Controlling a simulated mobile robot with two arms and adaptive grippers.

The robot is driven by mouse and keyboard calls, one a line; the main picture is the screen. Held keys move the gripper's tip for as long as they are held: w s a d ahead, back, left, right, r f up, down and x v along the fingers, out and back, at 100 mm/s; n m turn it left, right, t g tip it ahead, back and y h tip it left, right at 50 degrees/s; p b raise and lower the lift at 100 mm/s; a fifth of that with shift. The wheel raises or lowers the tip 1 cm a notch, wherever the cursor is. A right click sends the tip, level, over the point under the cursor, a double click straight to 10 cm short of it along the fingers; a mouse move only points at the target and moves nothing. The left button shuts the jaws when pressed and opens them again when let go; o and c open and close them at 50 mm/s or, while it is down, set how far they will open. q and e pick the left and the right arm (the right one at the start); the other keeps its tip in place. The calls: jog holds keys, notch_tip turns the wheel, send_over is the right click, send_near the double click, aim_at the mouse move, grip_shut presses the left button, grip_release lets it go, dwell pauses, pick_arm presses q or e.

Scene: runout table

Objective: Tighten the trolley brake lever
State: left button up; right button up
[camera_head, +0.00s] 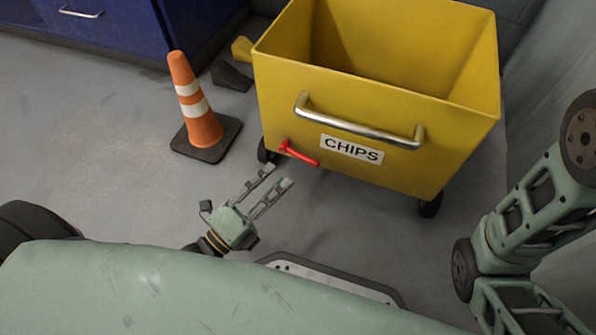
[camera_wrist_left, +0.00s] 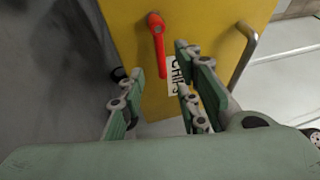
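The yellow trolley (camera_head: 375,95) stands on the floor, labelled "CHIPS", with a metal handle across its front. The red brake lever (camera_head: 300,154) is on the lower left of its front face, slanting down to the right. In the left wrist view the red lever (camera_wrist_left: 158,45) hangs from its pivot, ahead of the fingers. My left gripper (camera_head: 281,174) is open and empty, short of the lever and below it in the head view. Its two fingers (camera_wrist_left: 158,85) show apart in the left wrist view. My right arm is at the right edge; its gripper is out of view.
An orange cone (camera_head: 195,105) on a dark base stands left of the trolley. A dark wedge with a yellow piece (camera_head: 242,49) lies behind it. A blue cabinet (camera_head: 110,25) is at the back left. A grey wall (camera_head: 555,80) is at the right. The floor at left is clear.

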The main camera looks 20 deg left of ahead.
aim_at(301, 154)
pick_arm(q)
jog(key=b+x, duration=0.4)
jog(key=x, duration=0.3)
jog(key=shift+w, duration=0.35)
jog(key=shift+d, duration=0.15)
jog(key=shift+c, duration=0.3)
grip_shut()
